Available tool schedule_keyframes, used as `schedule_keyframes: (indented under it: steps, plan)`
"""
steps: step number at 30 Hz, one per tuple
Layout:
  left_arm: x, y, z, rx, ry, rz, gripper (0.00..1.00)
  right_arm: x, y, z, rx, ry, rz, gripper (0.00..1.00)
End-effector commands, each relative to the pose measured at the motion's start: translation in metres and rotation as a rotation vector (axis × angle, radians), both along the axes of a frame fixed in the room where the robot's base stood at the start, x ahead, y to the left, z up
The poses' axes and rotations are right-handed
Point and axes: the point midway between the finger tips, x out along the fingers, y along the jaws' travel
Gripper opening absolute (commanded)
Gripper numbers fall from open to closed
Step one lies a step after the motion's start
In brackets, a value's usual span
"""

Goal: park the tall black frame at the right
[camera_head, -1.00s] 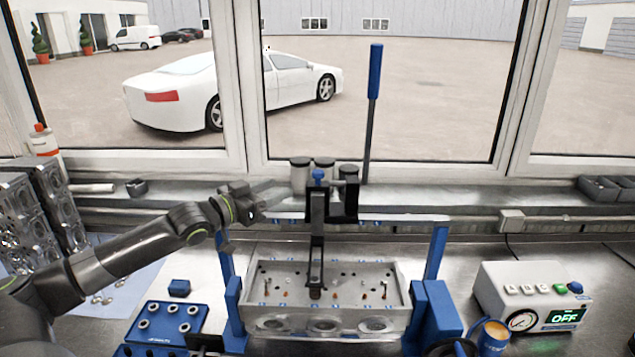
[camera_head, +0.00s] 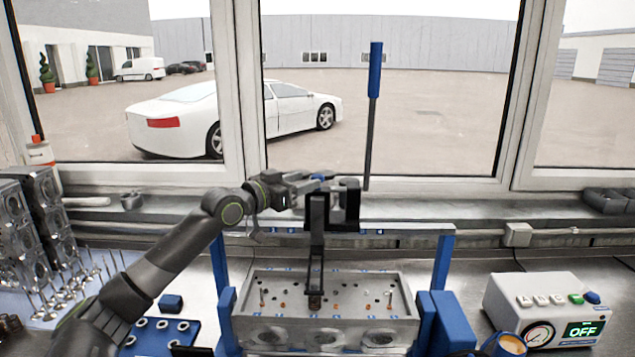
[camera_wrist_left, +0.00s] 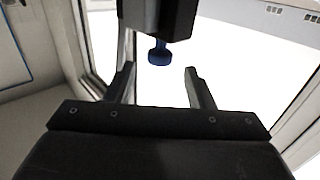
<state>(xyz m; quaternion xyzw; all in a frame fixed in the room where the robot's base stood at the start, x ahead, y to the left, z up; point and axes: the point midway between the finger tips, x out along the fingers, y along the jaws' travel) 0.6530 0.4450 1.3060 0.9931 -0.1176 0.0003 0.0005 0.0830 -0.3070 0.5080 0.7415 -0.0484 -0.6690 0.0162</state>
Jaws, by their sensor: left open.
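The tall black frame (camera_head: 317,235) stands upright in the middle of the head view, at the blue gantry's crossbar, its lower end over the grey engine head. A black block on it shows in the left wrist view (camera_wrist_left: 158,15), with a blue knob (camera_wrist_left: 158,51) under it. A long lever with a blue handle (camera_head: 375,70) rises at its right. My left gripper (camera_head: 316,184) is open at the frame's top. In the left wrist view its fingers (camera_wrist_left: 160,86) are apart, with the knob just beyond and between them. No contact is clear. My right gripper is not seen.
The grey engine head (camera_head: 270,322) sits between blue gantry posts (camera_head: 443,262). A control box reading OFF (camera_head: 540,300) stands at the right, near an orange-rimmed cup (camera_head: 511,345). Valves and metal parts (camera_head: 50,245) crowd the left. Some bench right of the gantry is bare.

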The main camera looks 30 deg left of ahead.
Motion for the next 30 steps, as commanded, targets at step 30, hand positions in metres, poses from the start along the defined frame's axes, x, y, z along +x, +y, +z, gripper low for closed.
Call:
schedule_keyframes:
  steps: [30]
  plan:
    - [0.051, -0.012, 0.0, 0.001, 0.001, 0.0, 0.2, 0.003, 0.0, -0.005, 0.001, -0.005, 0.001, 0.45]
